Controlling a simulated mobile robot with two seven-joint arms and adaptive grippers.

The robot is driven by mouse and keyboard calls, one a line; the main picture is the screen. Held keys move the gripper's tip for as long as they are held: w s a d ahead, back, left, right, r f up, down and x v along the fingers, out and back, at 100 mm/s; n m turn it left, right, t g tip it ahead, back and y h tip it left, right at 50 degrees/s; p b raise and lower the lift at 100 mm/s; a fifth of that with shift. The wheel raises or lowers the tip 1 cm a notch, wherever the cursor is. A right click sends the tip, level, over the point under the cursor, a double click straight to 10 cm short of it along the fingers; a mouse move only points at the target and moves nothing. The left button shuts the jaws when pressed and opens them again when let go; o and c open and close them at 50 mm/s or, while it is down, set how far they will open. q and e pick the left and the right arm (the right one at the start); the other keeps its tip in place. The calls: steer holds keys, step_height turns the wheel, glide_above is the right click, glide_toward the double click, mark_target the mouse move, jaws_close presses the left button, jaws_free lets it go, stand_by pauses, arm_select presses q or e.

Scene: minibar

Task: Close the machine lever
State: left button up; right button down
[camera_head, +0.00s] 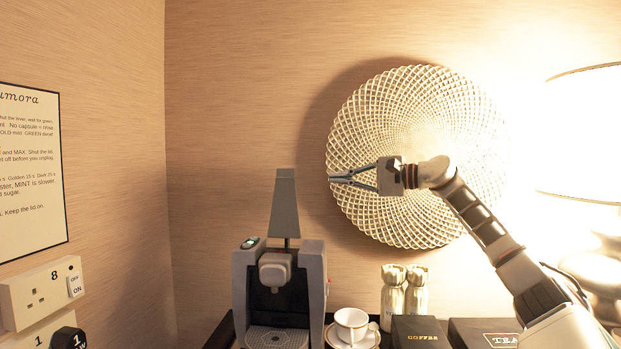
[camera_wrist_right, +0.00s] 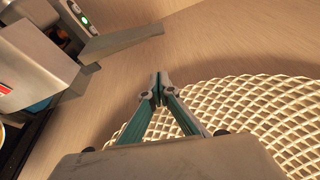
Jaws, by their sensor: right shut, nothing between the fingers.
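The coffee machine (camera_head: 279,293) stands on the counter at the lower middle of the head view. Its grey lever (camera_head: 285,205) points straight up above the machine. The machine (camera_wrist_right: 35,65) and its lever (camera_wrist_right: 125,40) also show at the upper left of the right wrist view. My right gripper (camera_head: 332,179) is shut and empty, to the right of the lever's top and apart from it. It also shows in the right wrist view (camera_wrist_right: 158,88) with its fingertips together. My left gripper is not in view.
A white cup on a saucer (camera_head: 352,326), two bottles (camera_head: 404,291), a coffee box (camera_head: 421,332) and a tea box (camera_head: 487,333) stand right of the machine. A woven round wall piece (camera_head: 425,150) hangs behind my right arm. A lit lamp (camera_head: 588,130) is at far right.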

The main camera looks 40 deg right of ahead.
steer(key=w+a+p, duration=0.3)
steer(key=w+a, duration=0.3)
steer(key=shift+w+a+r, duration=0.15)
steer(key=shift+w+a, duration=0.1)
steer(key=shift+w, duration=0.1)
stand_by(0.4)
steer(key=shift+a, duration=0.1)
